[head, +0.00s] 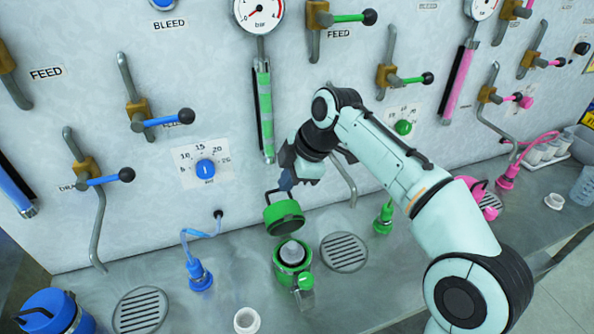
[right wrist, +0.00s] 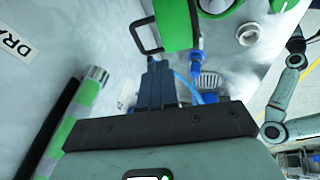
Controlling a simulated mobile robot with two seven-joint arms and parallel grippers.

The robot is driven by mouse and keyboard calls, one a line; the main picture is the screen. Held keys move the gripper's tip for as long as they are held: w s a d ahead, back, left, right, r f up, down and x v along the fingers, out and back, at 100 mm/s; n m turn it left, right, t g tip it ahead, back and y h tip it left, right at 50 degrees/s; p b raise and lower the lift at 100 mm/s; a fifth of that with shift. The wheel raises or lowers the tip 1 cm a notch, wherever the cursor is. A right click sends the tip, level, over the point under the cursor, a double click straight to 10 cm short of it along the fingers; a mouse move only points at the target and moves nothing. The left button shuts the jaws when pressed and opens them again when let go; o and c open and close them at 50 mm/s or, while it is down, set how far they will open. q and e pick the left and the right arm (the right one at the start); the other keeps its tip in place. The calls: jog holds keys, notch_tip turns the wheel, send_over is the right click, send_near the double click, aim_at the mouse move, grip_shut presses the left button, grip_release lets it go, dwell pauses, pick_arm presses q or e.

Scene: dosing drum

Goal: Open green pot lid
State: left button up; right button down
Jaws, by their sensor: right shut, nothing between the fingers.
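The green pot (head: 281,272) stands on the metal bench with its mouth uncovered, and a pale rounded thing shows inside. Its green lid (head: 283,213) stands raised and tilted back behind the mouth, with its dark underside partly showing. The lid also shows at the top of the right wrist view (right wrist: 178,24), with its dark loop handle (right wrist: 139,38). My right gripper (head: 286,184) is just above and behind the lid, close to the handle. Its blue fingers (right wrist: 157,82) are shut with nothing between them. Whether they touch the handle is unclear. My left gripper is not in view.
A drain grate (head: 344,252) lies right of the pot, and a white cup (head: 246,320) stands in front. A blue pot (head: 55,312) is at the lower left. The wall behind carries valves, a green sight tube (head: 264,110) and a blue dial (head: 205,168).

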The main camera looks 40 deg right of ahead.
jog(key=w+f, duration=0.2)
jog(key=f, duration=0.1)
jog(key=shift+w+d+f, duration=0.1)
jog(key=shift+w+f, duration=0.2)
jog(key=shift+w, duration=0.1)
jog(key=shift+w+d+f, duration=0.2)
jog(key=shift+w+f, duration=0.25)
jog(key=shift+w, duration=0.1)
jog(key=shift+w+d+f+p, duration=0.15)
jog(key=shift+w+f+p, duration=0.05)
jog(key=shift+w+p, duration=0.25)
jog(key=shift+w+d+f+p, duration=0.1)
jog(key=shift+w+f+p, duration=0.05)
jog(key=shift+w+p, duration=0.3)
jog(key=shift+s, duration=0.1)
jog(key=shift+r, duration=0.15)
